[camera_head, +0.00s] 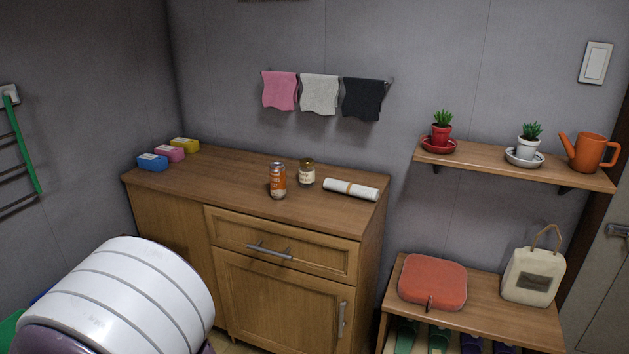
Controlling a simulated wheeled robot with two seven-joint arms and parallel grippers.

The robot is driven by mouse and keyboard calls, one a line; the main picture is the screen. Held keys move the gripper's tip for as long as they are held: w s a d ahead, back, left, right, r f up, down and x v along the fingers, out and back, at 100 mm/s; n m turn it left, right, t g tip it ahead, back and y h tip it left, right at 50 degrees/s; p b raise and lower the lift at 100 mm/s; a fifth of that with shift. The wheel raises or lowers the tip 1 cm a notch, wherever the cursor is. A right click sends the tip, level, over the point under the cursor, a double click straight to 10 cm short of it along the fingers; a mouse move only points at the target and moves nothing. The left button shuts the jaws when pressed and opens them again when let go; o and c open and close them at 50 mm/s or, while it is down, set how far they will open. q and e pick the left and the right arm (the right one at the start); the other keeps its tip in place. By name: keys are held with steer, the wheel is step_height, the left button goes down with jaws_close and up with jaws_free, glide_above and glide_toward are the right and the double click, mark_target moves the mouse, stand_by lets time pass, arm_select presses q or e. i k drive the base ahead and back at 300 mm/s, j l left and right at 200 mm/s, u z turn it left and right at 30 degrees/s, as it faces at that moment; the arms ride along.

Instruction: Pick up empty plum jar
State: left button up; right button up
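A small jar (307,172) with a dark golden lid and a pale label stands upright on the wooden cabinet top (220,176). Neither of my grippers is in view.
A rolled white cloth or paper (351,189) lies right of the jar. Blue (152,162), pink (170,153) and yellow (185,145) blocks sit at the far left. Towels (320,94) hang above. A wall shelf (580,178) is at right.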

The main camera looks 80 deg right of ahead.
mark_target(307, 170)
steer(key=z, duration=2.6)
